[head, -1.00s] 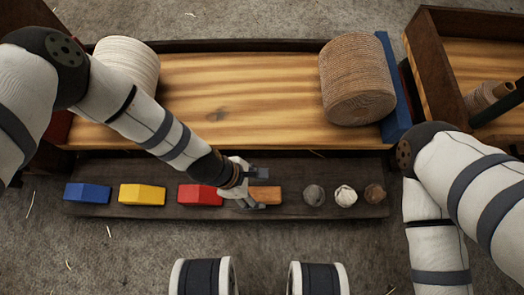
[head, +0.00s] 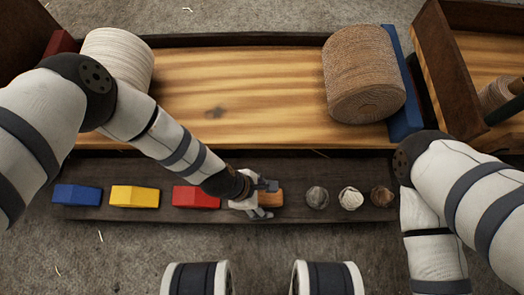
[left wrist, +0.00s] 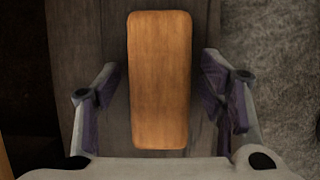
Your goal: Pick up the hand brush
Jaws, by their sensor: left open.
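The hand brush shows as a wooden block (head: 272,198) on the dark low shelf, between the red block and the round balls. Its bristles are not visible. My left gripper (head: 264,200) is at the brush, reaching over it from the left and hiding part of it. In the left wrist view the brush's orange-brown wooden top (left wrist: 160,80) lies lengthwise between the two spread fingers of my left gripper (left wrist: 160,95), with a gap on both sides. My right arm is at the right; its gripper is out of view.
Blue (head: 77,195), yellow (head: 134,196) and red (head: 196,197) blocks lie left on the dark shelf (head: 240,165). Grey, white and brown balls (head: 350,198) lie right. Behind, a wooden board (head: 230,90) bears a white rope coil (head: 118,62) and brown rope coil (head: 362,75).

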